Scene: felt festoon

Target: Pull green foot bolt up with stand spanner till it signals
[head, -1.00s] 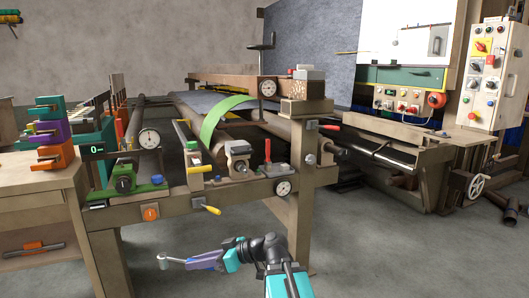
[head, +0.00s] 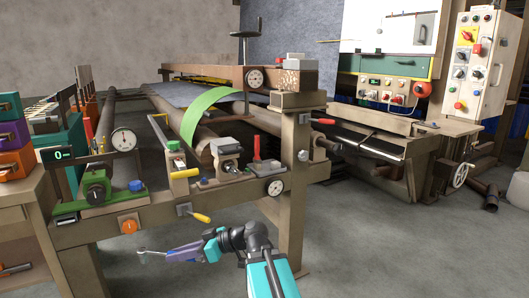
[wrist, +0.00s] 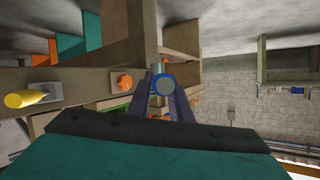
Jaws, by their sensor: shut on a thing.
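My gripper (head: 180,253) is shut on a grey spanner (head: 147,255). The spanner's ring end points left, in the air in front of the bench frame and below its front beam, touching nothing that I can see. In the wrist view the jaws (wrist: 166,102) close around the spanner, whose round blue-rimmed end (wrist: 164,84) faces the camera. The green foot (head: 97,187) sits on a green plate at the left end of the front beam, above and left of the spanner. I cannot make out its bolt clearly. A small display (head: 57,154) beside it reads about 0.
An orange knob (head: 128,226) and a yellow-handled lever (head: 201,217) stick out from the front beam. A blue knob (head: 136,186) and a round dial (head: 124,139) stand near the green foot. A wooden bench (head: 22,215) is at left. The floor in front is clear.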

